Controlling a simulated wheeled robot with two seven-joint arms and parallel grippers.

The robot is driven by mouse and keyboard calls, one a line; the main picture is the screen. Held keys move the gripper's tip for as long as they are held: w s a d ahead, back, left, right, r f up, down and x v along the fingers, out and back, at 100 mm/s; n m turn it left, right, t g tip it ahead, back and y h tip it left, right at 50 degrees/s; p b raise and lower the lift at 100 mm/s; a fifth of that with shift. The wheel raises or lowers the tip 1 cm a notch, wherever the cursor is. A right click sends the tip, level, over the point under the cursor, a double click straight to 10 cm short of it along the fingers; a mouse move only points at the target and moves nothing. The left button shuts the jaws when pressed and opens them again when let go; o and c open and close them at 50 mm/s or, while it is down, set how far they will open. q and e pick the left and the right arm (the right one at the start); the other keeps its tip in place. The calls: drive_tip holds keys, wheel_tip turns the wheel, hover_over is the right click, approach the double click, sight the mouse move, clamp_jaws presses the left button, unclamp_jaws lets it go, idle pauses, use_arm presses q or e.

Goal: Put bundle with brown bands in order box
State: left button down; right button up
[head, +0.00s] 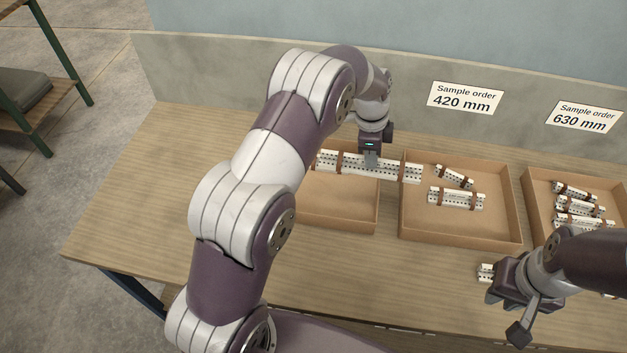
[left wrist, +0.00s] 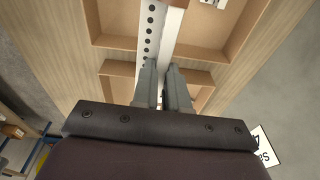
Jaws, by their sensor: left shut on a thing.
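A long white perforated bundle with brown bands (head: 398,170) is held level in my left gripper (head: 371,161). It spans above the left cardboard box (head: 345,226) and reaches over the left edge of the middle box (head: 462,240). In the left wrist view the two grey fingers (left wrist: 163,98) are closed on the bundle (left wrist: 153,30). My right gripper (head: 497,298) is low at the front right; whether its fingers are open is unclear. My left arm hides part of the left box. I cannot tell which box is the order box.
The middle box holds two short banded bundles (head: 456,198). The right box (head: 533,197) holds several. Another bundle (head: 485,272) lies on the table by my right gripper. Signs reading 420 mm (head: 464,98) and 630 mm (head: 583,117) are on the back panel. The table's left side is clear.

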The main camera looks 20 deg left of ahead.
use_arm(q)
drive_tip(key=shift+s+a, duration=0.15)
drive_tip(key=shift+s, duration=0.05)
drive_tip(key=s+a+f, duration=0.1)
drive_tip(key=a+f, duration=0.1)
drive_tip(key=a, duration=0.1)
drive_tip(key=s+a+f+p, duration=0.1)
drive_tip(key=s+a+f, duration=0.1)
drive_tip(key=a, duration=0.1)
drive_tip(key=s+a+f+p, duration=0.1)
drive_tip(key=a+f, duration=0.1)
drive_tip(key=a, duration=0.2)
drive_tip(key=shift+s+f, duration=0.35)
drive_tip(key=shift+s, duration=0.05)
wheel_tip(320, 180, down, 4)
drive_tip(key=shift+s+r+p, duration=0.15)
drive_tip(key=shift+p, duration=0.6)
drive_tip(key=shift+a+f, duration=0.1)
drive_tip(key=shift+f, duration=0.3)
drive_tip(key=shift+f+b, duration=0.2)
drive_tip(key=shift+b, duration=0.15)
drive_tip(key=c, duration=1.1)
unclamp_jaws()
drive_tip(key=shift+r, duration=0.1)
drive_tip(key=shift+c, duration=0.2)
